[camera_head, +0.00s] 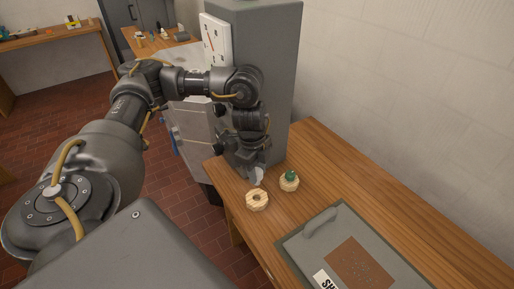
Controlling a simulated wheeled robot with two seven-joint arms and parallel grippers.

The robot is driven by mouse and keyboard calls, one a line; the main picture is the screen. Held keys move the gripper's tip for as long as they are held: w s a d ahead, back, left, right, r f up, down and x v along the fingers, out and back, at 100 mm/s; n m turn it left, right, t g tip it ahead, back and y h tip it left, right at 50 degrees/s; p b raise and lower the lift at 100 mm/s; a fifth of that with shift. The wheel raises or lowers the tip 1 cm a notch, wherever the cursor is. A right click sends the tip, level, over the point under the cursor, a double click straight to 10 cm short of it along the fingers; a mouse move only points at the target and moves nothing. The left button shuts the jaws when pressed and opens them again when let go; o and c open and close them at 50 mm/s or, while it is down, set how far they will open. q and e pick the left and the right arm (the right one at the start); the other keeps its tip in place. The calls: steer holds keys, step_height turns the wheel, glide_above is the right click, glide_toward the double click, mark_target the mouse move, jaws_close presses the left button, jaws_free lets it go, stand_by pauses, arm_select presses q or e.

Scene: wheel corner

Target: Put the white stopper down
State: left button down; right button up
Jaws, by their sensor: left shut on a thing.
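The white stopper (257,177) is small and pale, at the tip of my left gripper (256,171). My left gripper points down over the far left part of the wooden table (310,160) and is shut on the stopper. The stopper is partly hidden by the fingers. My right gripper is not in view.
A second pale ring (289,187) with a green piece in it stands to the right. A grey panel (305,240) with a handle and a brown patch lies at the front. A tall grey cabinet (272,60) rises behind my left arm. The table's right side is clear.

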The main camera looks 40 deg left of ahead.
arm_select(q)
step_height(320, 180, down, 5)
steer(key=shift+r+b, duration=0.1)
steer(key=shift+b, duration=0.3)
steer(key=shift+f, duration=2.45)
steer(key=shift+f, duration=0.1)
steer(key=c, duration=1.4)
jaws_free()
steer(key=shift+c, duration=0.2)
steer(key=o, duration=0.4)
steer(key=shift+f, duration=0.1)
